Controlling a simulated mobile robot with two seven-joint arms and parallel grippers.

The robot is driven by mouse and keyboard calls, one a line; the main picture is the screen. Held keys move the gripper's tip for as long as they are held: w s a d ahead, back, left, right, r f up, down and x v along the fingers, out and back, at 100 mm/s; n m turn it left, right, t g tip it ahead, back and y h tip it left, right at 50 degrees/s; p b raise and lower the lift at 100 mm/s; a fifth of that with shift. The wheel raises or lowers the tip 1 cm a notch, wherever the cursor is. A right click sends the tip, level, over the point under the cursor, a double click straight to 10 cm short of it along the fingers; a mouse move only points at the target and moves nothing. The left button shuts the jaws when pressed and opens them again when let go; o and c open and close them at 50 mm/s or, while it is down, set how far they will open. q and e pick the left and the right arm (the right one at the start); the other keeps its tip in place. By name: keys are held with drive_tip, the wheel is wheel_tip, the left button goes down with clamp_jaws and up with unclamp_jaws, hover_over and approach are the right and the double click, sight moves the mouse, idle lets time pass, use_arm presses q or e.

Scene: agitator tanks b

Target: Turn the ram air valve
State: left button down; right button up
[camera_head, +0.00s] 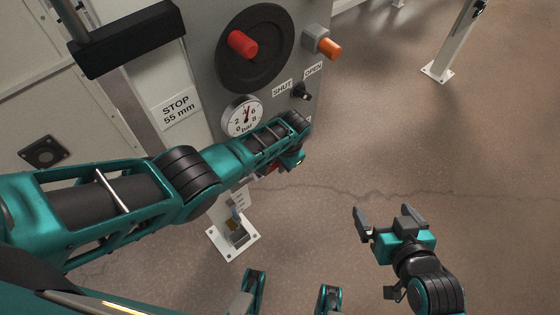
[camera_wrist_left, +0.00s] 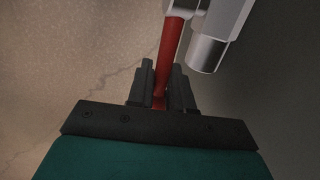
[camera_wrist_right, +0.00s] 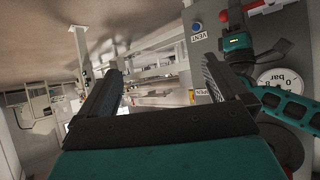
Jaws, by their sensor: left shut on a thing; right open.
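A red lever (camera_wrist_left: 171,45) runs down from a pale metal fitting (camera_wrist_left: 208,50) in the left wrist view. My left gripper (camera_wrist_left: 161,85) is shut on the lower part of this lever. In the head view my left wrist covers most of the lever, below the round bar gauge (camera_head: 243,116). Labels reading SHUT (camera_head: 282,88) and OPEN (camera_head: 314,69) are on the panel above it, beside a small black part (camera_head: 302,92). My right gripper (camera_head: 389,215) is open and empty, over the floor to the right of the panel.
The grey panel carries a red knob (camera_head: 242,43) on a black disc and an orange knob (camera_head: 329,48). A STOP 55 mm sign (camera_head: 176,108) is left of the gauge. A white post (camera_head: 452,45) stands at the upper right. The floor between is clear.

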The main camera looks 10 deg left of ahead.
use_arm(q)
drive_tip(key=shift+w+d+r, duration=0.2)
drive_tip(key=shift+w+d, duration=0.05)
drive_tip(key=shift+d, duration=0.15)
drive_tip(key=c, duration=1.1)
unclamp_jaws()
drive_tip(key=shift+f, duration=0.15)
drive_tip(key=shift+o, duration=0.2)
drive_tip(key=shift+a, duration=0.1)
use_arm(e)
drive_tip(key=shift+d+f, duration=0.15)
drive_tip(key=shift+d, duration=0.05)
drive_tip(key=shift+s, duration=0.1)
use_arm(q)
wheel_tip(320, 180, up, 13)
drive_tip(key=s+d+p, duration=0.1)
drive_tip(key=d+p, duration=0.1)
drive_tip(key=p, duration=0.5)
drive_tip(key=shift+s+f+p, duration=0.2)
drive_tip(key=shift+s+p, duration=0.05)
drive_tip(key=shift+p, duration=0.05)
use_arm(e)
drive_tip(key=shift+h, duration=0.4)
drive_tip(key=r, duration=0.1)
drive_tip(key=s+d+r, duration=0.1)
drive_tip(key=d+r, duration=0.1)
drive_tip(key=r, duration=0.1)
drive_tip(key=shift+s+d, duration=0.1)
drive_tip(key=shift+s, duration=0.1)
